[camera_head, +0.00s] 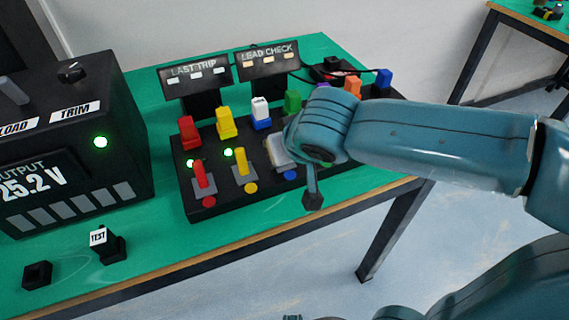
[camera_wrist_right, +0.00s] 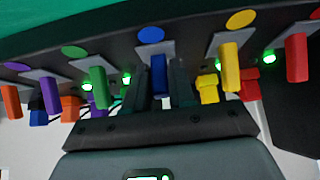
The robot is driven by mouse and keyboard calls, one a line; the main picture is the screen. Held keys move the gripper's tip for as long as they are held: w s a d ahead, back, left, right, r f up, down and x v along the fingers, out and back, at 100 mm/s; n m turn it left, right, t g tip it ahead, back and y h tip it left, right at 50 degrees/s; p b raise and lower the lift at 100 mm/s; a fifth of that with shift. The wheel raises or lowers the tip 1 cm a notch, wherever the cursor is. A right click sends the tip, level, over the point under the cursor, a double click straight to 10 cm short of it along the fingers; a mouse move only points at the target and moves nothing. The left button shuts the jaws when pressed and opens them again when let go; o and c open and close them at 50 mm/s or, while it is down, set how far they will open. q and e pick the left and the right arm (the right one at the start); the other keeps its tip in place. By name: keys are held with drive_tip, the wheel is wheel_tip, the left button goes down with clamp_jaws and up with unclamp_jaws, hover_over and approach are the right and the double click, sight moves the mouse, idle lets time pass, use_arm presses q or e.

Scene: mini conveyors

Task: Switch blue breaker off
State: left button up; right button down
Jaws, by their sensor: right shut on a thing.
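The blue breaker lever (camera_wrist_right: 158,75) stands between the two fingers of my right gripper (camera_wrist_right: 160,88) in the wrist view, below a blue dot (camera_wrist_right: 151,35). The fingers are shut on it. In the head view my right gripper (camera_head: 296,152) comes from the right over the black breaker panel (camera_head: 221,206) and hides the blue lever. Only the blue dot (camera_head: 290,175) shows at the panel's front edge. My left gripper is not in view.
The yellow lever (camera_wrist_right: 229,66) and green lever (camera_wrist_right: 98,87) flank the gripper. The red lever (camera_head: 203,178) is further left. Coloured plugs, such as the yellow one (camera_head: 227,124), line the panel's back. A power supply box (camera_head: 95,150) stands left.

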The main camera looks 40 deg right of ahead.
drive_tip(key=shift+r, duration=0.15)
idle(0.3)
drive_tip(key=c, duration=1)
unclamp_jaws()
drive_tip(key=shift+c, duration=0.2)
drive_tip(key=p+v, duration=0.4)
drive_tip(key=v, duration=1.2)
drive_tip(key=shift+s, duration=0.3)
drive_tip(key=shift+s+a, duration=0.1)
drive_tip(key=shift+a, duration=0.05)
